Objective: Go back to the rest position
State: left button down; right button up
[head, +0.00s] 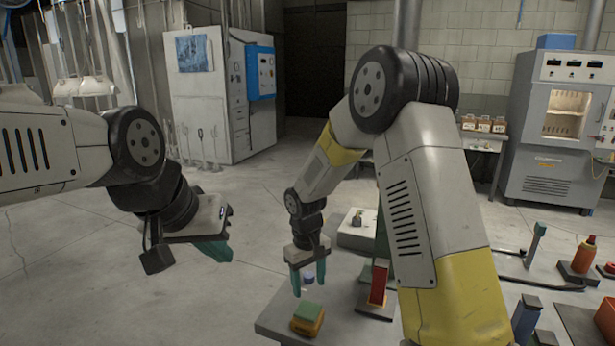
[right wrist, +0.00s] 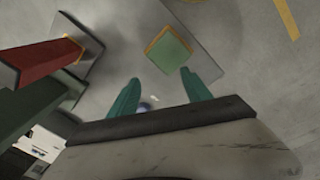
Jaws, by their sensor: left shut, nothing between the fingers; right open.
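My left gripper (head: 213,250) hangs at the left of the head view, shut and empty, over bare floor. My right gripper (head: 304,279) points down in the middle of the head view, open, with teal fingers that also show in the right wrist view (right wrist: 160,92). It is above a low grey platform (head: 272,322) carrying a green-topped orange block (head: 308,317). In the right wrist view the green top (right wrist: 169,52) lies beyond the fingertips, apart from them. A small blue item (head: 308,279) shows near the right fingers; I cannot tell what it is.
A red post (head: 378,284) stands close right of my right gripper. An orange bottle-like object (head: 584,254) and a dark blue block (head: 525,318) are further right. White hoods (head: 82,87) hang at the left. A grey cabinet (head: 206,115) and an oven (head: 556,125) stand behind. The left floor is clear.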

jog(key=s+d+r+m+t+y, duration=0.1)
jog(key=s+d+r, duration=0.25)
jog(key=r, duration=0.45)
jog(key=s+d+r+m+t+y, duration=0.1)
jog(key=s+d+r+m, duration=0.2)
jog(key=r, duration=0.5)
jog(key=s+d+r+m+t, duration=0.1)
jog(key=s+d+r+t, duration=0.1)
jog(key=s, duration=0.5)
jog(key=s+d+r+m+t, duration=0.1)
jog(key=s+d+r, duration=0.4)
jog(key=s+r, duration=0.1)
jog(key=shift+s+d+r+t+y, duration=0.2)
jog(key=shift+s+r+t+y, duration=0.15)
jog(key=shift+s, duration=0.35)
